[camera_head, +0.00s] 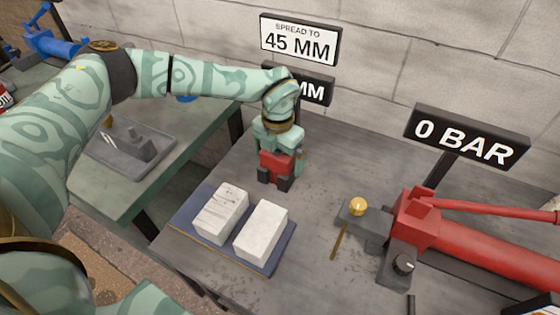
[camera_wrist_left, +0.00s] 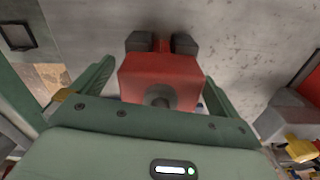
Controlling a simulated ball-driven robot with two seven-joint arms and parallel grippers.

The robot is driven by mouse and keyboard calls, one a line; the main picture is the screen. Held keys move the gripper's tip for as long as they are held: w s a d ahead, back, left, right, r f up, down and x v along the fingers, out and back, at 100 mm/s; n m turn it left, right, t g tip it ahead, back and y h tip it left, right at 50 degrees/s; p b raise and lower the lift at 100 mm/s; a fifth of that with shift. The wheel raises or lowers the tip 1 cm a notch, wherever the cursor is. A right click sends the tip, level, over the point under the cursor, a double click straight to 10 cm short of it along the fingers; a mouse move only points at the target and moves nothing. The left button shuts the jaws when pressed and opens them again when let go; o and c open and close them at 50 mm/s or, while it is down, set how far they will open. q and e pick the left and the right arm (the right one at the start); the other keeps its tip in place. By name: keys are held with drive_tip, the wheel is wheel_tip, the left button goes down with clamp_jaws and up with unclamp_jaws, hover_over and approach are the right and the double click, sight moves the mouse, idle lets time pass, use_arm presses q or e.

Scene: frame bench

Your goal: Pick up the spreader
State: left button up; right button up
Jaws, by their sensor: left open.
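The spreader (camera_head: 277,165) is a red block with two dark feet, standing on the grey bench behind the two white blocks. It also shows in the left wrist view (camera_wrist_left: 160,80), with its dark feet pointing away and a round grey fitting on its near face. My left gripper (camera_head: 279,152) comes down on it from above. In the left wrist view the open green fingers (camera_wrist_left: 157,88) stand on both sides of the red body, with a small gap visible at the right. I cannot tell whether the left finger touches it. My right gripper is out of view.
Two white blocks (camera_head: 260,232) rest on a blue plate (camera_head: 211,242) in front of the spreader. A red pump (camera_head: 470,252) with a yellow-topped fitting (camera_head: 358,206) lies to the right. Signs reading 45 MM (camera_head: 299,42) and 0 BAR (camera_head: 465,138) stand behind.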

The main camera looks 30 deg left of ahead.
use_arm(q)
drive_tip(key=shift+r, duration=0.15)
drive_tip(key=c, duration=1.8)
